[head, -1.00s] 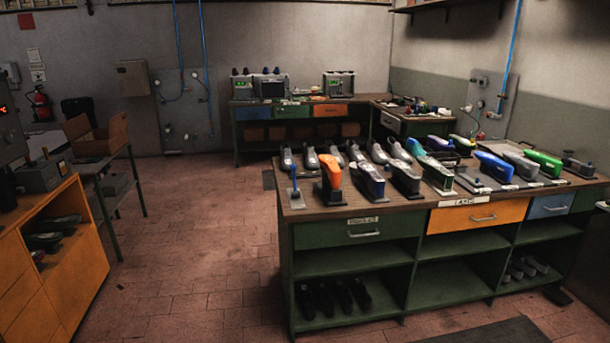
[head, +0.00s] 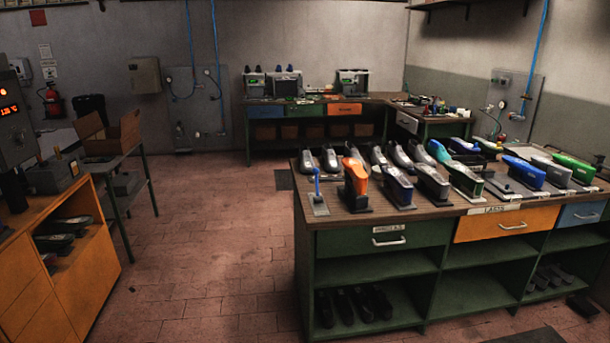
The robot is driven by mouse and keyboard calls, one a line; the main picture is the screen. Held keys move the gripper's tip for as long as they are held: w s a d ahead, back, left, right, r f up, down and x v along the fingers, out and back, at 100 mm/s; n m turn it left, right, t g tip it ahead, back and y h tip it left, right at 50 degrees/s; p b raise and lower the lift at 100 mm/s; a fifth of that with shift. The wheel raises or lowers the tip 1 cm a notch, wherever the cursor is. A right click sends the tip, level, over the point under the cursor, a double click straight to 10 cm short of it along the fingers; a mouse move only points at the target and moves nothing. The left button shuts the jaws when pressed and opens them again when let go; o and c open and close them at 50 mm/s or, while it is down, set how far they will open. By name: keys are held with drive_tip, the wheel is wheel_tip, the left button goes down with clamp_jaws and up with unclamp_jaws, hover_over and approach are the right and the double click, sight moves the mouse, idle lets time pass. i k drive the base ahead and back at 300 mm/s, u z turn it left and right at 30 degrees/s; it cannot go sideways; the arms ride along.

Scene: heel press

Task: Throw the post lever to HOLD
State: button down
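A small upright lever with a blue handle (head: 317,182) stands on a grey base plate (head: 319,206) at the near left corner of the long bench. Any HOLD marking on it is too small to read. Just right of it an orange last (head: 355,176) stands upright on a dark base. At the left edge is part of a grey machine with a red lit display (head: 10,110), cut off by the frame. My gripper is not in view.
The bench (head: 330,221) carries rows of shoes and coloured lasts, over drawers and open shelves. An orange cabinet (head: 60,300) stands at left, with a trolley (head: 120,190) holding an open box behind it. Tiled floor (head: 215,250) between them is clear.

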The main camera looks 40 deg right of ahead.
sight(315, 170)
drive_tip(key=u, duration=0.2)
drive_tip(key=i, duration=1.15)
drive_tip(key=u, duration=0.5)
